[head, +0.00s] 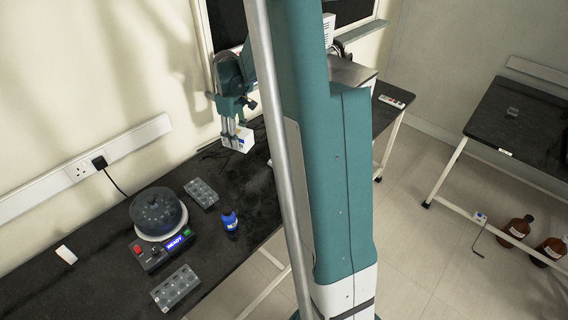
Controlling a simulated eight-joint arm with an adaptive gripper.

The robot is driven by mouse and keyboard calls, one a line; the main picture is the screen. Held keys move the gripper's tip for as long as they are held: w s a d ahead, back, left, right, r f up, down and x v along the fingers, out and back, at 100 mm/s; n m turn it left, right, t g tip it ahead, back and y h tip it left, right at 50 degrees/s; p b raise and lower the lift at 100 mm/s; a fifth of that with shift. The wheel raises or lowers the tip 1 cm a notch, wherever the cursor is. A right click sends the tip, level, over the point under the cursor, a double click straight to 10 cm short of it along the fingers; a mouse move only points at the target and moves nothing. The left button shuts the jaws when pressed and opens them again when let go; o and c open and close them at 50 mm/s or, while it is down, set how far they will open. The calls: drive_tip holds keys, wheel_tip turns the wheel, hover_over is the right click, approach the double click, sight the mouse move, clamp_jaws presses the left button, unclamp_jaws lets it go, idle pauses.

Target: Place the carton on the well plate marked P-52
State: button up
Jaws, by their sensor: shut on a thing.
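My gripper (231,128) points down over the far part of the black bench, left of my column. It is shut on a small white carton (241,142) with a blue patch on it. The carton appears to be just above the bench top, but I cannot tell if it touches. Two grey well plates lie on the bench: one (201,193) near the round device and one (175,288) closer to the front. No mark P-52 is readable on either. My column hides part of the bench.
A round device with a READY display (160,221) stands between the plates. A blue bottle (230,220) stands near the bench edge. A small white item (66,255) lies at left. A second bench (525,120) and brown bottles (517,228) are at right.

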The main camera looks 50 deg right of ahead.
drive_tip(key=s+d+m, duration=0.2)
drive_tip(key=s+d, duration=0.3)
drive_tip(key=d, duration=0.3)
drive_tip(key=s+d+m, duration=0.1)
drive_tip(key=s+d, duration=0.4)
drive_tip(key=d, duration=0.4)
hover_over(284, 162)
drive_tip(key=shift+f, duration=2.5)
drive_tip(key=shift+f, duration=3.15)
drive_tip(key=shift+f+b, duration=0.4)
drive_tip(key=shift+f, duration=1.45)
drive_tip(key=shift+f, duration=0.15)
